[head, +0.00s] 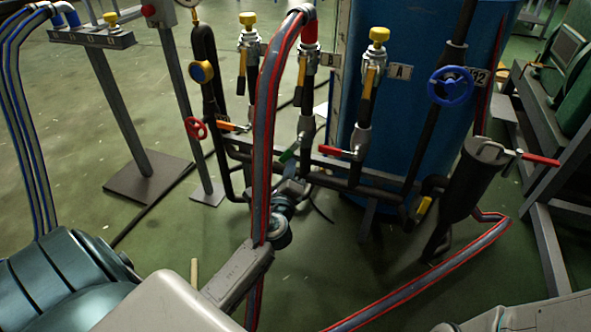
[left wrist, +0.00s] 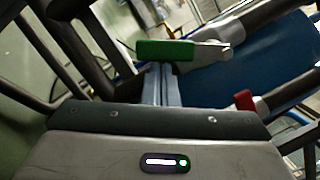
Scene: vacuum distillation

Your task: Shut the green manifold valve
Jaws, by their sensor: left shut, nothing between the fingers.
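The green valve handle (left wrist: 165,50) lies nearly level across the upper middle of the left wrist view, joined at its right end to a metal valve fitting (left wrist: 213,52). In the head view a small part of the green handle (head: 289,155) shows on the dark manifold pipe, just right of a hose. My left gripper (head: 290,187) is close by, in front of and below the handle. Its fingers (left wrist: 160,72) are together and empty, with their tips at the handle's lower edge in the picture. I cannot tell whether they touch it. My right gripper is not in view.
A red-striped grey hose (head: 267,120) hangs in front of my left wrist. Red-handled valve (head: 337,151) and orange-handled valve (head: 233,127) flank the green one. A blue drum (head: 400,120) stands behind. Vertical pipes with yellow caps rise close around. Open floor lies at left.

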